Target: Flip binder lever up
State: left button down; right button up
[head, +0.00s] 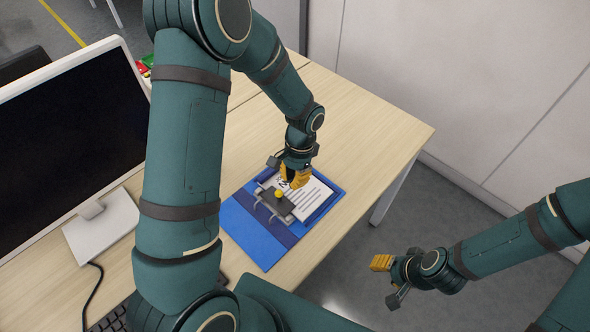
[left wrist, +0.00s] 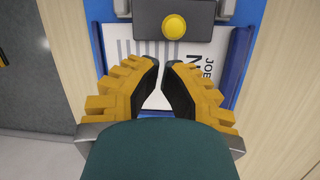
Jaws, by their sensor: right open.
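The open blue binder (head: 262,243) lies on the desk, with printed paper (head: 313,195) inside. Its dark lever plate (head: 277,206) carries a yellow knob (head: 278,194) and sits by the metal rings. In the left wrist view the knob (left wrist: 174,27) is on the dark plate (left wrist: 150,20) at the top. My left gripper (head: 292,181) is over the paper beside the plate. In the left wrist view its yellow fingers (left wrist: 162,75) are apart, with paper showing between them and the knob beyond their tips. My right gripper (head: 382,275) is open and empty, off the desk.
A monitor (head: 70,130) stands on the left of the wooden desk (head: 365,125). A keyboard (head: 112,318) is partly visible at the bottom. The desk right of the binder is clear. A pale wall (head: 450,80) stands behind.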

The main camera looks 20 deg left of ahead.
aim_at(290, 198)
pick_arm(q)
jog(key=shift+b+x, duration=0.3)
jog(key=shift+x, duration=1.6)
pick_arm(e)
jog(key=shift+w+f, duration=0.1)
jog(key=shift+f, duration=0.35)
